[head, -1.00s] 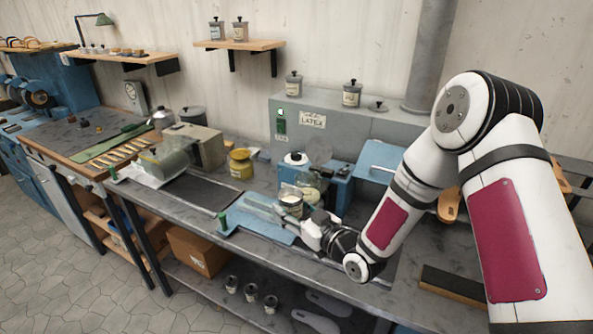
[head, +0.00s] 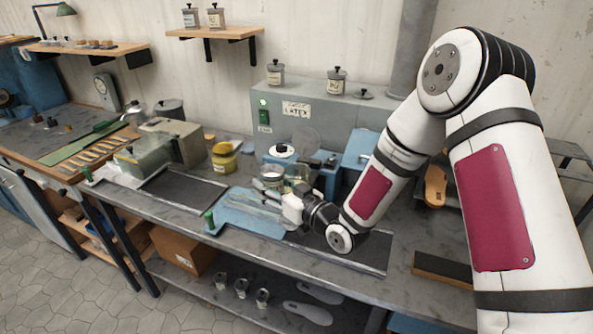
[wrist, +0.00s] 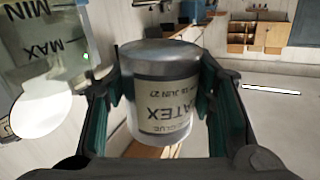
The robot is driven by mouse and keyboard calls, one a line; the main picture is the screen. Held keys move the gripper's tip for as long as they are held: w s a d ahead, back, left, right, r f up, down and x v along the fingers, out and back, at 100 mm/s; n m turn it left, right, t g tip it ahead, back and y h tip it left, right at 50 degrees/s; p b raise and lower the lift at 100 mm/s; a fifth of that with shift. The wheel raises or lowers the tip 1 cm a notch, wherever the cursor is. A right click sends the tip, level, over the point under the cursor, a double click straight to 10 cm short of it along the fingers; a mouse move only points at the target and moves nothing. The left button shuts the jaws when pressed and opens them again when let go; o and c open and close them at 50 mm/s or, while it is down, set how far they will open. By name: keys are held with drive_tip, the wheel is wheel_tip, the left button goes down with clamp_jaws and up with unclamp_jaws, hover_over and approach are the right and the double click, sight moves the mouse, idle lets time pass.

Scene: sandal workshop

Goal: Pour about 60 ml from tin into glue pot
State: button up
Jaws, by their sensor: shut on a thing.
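My gripper (wrist: 160,105) is shut on a tin (wrist: 163,92) with a grey metal rim and a pale label reading "LATEX"; the lettering is upside down in the wrist view. In the head view the tin (head: 271,173) is above the bench at the end of my gripper (head: 288,203). A clear vessel with MIN and MAX marks (wrist: 40,50), likely the glue pot, stands close to the tin at the left of the wrist view. In the head view it is partly hidden behind my gripper. I cannot tell the liquid level in the tin.
A blue mat (head: 245,212) lies on the bench left of my gripper. A yellow pot (head: 224,160) stands further left. A blue machine (head: 361,150) and the grey "LATEX" cabinet (head: 300,125) stand behind. Lidded jars (head: 337,82) sit on the cabinet.

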sight(279, 169)
drive_tip(key=shift+w+d+r+m, duration=0.15)
drive_tip(key=shift+w+r+m, duration=0.1)
drive_tip(key=shift+r, duration=0.4)
drive_tip(key=shift+w+d+r+m, duration=0.1)
drive_tip(key=shift+r+m, duration=0.15)
drive_tip(key=shift+r, duration=0.35)
drive_tip(key=shift+w+d+m+b, duration=0.25)
drive_tip(key=shift+w+m+b, duration=0.3)
drive_tip(key=shift+m, duration=0.15)
drive_tip(key=shift+s+d+r+m, duration=0.1)
drive_tip(key=shift+r+m, duration=0.15)
drive_tip(key=shift+m, duration=0.05)
drive_tip(key=shift+w+d+r+m+b, duration=0.25)
drive_tip(key=shift+w+m+b, duration=0.15)
drive_tip(key=shift+m, duration=0.1)
drive_tip(key=shift+w+d+r+m+g+b, duration=0.25)
drive_tip(key=shift+r+m, duration=0.1)
drive_tip(key=shift+m, duration=0.25)
drive_tip(key=shift+w+d+r+m+g+b, duration=0.1)
drive_tip(key=shift+w+d+r+m+g, duration=0.15)
drive_tip(key=shift+m, duration=0.35)
drive_tip(key=shift+r+m, duration=0.35)
drive_tip(key=shift+m, duration=0.25)
drive_tip(key=shift+r+m, duration=0.2)
drive_tip(key=shift+m, duration=0.3)
